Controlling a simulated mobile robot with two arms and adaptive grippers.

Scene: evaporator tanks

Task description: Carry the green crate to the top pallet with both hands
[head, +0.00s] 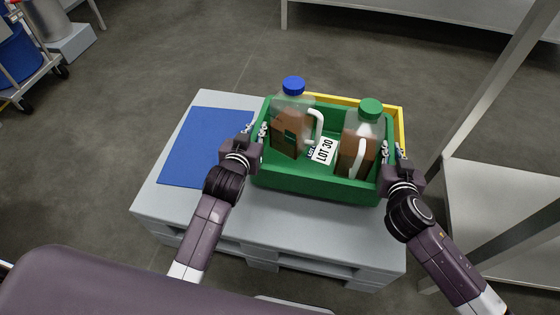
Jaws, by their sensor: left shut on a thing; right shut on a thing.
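The green crate (315,184) is over the right part of a grey pallet (290,222). It holds two jugs of brown liquid, one with a blue cap (292,112) and one with a green cap (369,122), and a white "LOT 30" label (323,151). My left gripper (258,134) is shut on the crate's left side wall. My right gripper (390,156) is shut on its right side wall. The fingertips are partly hidden by the wrists. I cannot tell whether the crate's base touches the surface under it.
A blue mat (200,150) lies on the pallet left of the crate. A yellow rim (402,125) shows behind and right of the crate. A grey shelf rack (490,200) stands close on the right. A cart with a blue drum (18,55) is far left. Open floor lies behind.

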